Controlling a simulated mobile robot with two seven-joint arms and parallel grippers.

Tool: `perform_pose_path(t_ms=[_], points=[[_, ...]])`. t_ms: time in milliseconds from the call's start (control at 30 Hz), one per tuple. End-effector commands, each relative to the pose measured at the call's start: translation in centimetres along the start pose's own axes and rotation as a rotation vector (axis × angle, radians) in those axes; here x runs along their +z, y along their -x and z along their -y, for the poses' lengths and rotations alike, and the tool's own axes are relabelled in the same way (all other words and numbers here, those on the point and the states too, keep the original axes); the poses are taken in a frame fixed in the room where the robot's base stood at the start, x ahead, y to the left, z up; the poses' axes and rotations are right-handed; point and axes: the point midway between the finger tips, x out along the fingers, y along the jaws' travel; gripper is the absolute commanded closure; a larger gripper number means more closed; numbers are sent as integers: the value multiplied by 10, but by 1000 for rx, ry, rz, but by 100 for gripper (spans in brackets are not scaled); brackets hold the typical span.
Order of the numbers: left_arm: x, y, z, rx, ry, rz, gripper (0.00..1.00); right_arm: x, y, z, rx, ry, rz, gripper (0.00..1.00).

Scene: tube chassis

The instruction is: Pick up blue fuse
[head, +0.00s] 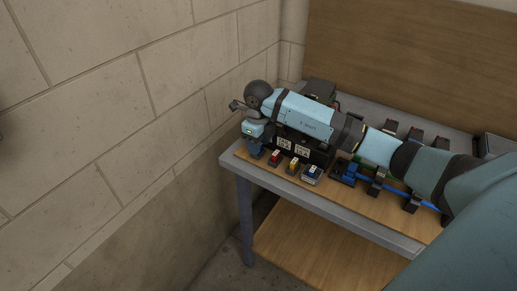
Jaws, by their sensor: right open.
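A row of small coloured fuse-like blocks stands along the front left edge of the table. A dark blue block (256,150) is at the left end, directly below my right gripper. A blue block with a white top (312,175) is at the right end of the row. I cannot tell for sure which of them is the blue fuse. My right gripper (253,138) points down at the table's left corner, just above or around the left blue block. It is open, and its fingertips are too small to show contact. My left gripper is out of view.
A red block (275,158) and a yellow block (293,166) stand between the blue ones. Behind them is a black unit with pale sockets (284,143). A tube assembly with blue and black parts (375,188) lies to the right. The stone wall (130,120) is close on the left.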

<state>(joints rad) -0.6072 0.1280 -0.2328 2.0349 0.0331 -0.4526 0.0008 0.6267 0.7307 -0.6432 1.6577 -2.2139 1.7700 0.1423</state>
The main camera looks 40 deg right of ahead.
Motion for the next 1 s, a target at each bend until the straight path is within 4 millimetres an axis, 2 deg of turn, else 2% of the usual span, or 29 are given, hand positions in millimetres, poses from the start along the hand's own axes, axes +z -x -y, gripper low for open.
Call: perform_pose_path(t_ms=[67,267,400,433,767,1000], points=[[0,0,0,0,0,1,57,0,-6,0,0,-1,0,55],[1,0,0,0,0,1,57,0,-7,0,-1,-1,2,55],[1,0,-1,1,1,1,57,0,-7,0,-1,-1,1,88],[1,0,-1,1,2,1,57,0,-7,0,-1,-1,1,91],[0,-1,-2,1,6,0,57,0,-5,0,-1,0,2,91],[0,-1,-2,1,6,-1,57,1,19,1,-3,0,4,91]])
